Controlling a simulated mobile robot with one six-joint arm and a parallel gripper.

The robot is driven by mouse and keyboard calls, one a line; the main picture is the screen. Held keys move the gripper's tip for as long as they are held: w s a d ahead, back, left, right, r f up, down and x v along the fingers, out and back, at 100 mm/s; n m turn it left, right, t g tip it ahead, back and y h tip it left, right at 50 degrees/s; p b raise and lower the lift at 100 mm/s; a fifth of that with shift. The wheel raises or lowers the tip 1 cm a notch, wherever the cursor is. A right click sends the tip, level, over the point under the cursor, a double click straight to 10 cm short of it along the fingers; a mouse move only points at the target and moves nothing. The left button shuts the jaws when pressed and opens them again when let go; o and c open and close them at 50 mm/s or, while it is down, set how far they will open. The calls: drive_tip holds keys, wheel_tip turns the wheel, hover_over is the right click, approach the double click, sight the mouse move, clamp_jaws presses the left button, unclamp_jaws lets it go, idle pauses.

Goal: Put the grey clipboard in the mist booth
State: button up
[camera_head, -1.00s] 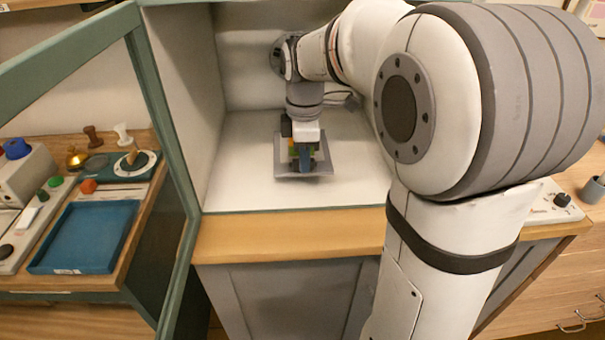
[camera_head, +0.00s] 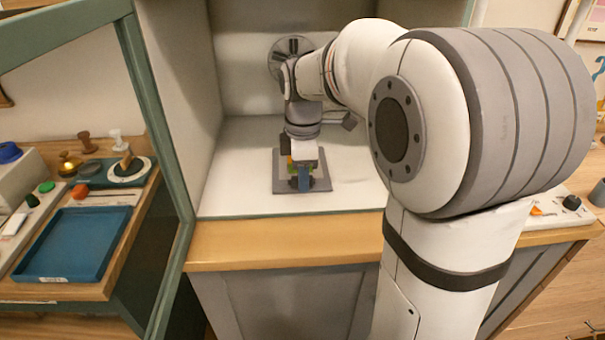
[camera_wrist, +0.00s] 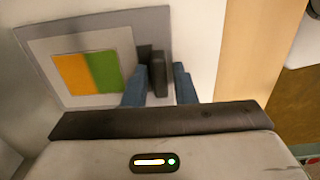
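The grey clipboard (camera_head: 283,180) lies, as far as I can tell flat, on the white floor of the mist booth (camera_head: 236,180), near the front. In the wrist view the clipboard (camera_wrist: 38,46) shows a white sheet with an orange and green patch, and a dark raised clip (camera_wrist: 158,73) along one edge. My gripper (camera_head: 304,180) is over the clipboard inside the booth. In the wrist view its blue fingertips (camera_wrist: 160,86) stand apart on either side of the clip, with narrow gaps showing. The gripper partly hides the clipboard in the head view.
The booth's green-framed glass door (camera_head: 155,125) stands open at the left. A wooden front edge (camera_head: 285,243) runs below the booth floor. A blue tray (camera_head: 75,243) and several small tools lie on the left bench. Booth floor is clear on both sides of the clipboard.

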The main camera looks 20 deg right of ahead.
drive_tip(key=shift+o, duration=1.1)
wheel_tip(320, 180, up, 8)
drive_tip(key=shift+f+p, duration=0.25)
drive_tip(key=shift+p, duration=0.6)
drive_tip(key=shift+r, duration=0.15)
drive_tip(key=shift+s+r, duration=0.1)
drive_tip(key=s+r+m+t+p, duration=0.1)
drive_tip(key=s+m+t+p, duration=0.1)
drive_tip(key=s+m+p, duration=0.9)
drive_tip(key=s+m, duration=0.4)
drive_tip(key=s, duration=0.2)
drive_tip(key=shift+s+m+t, duration=0.3)
drive_tip(key=shift+s+m, duration=0.1)
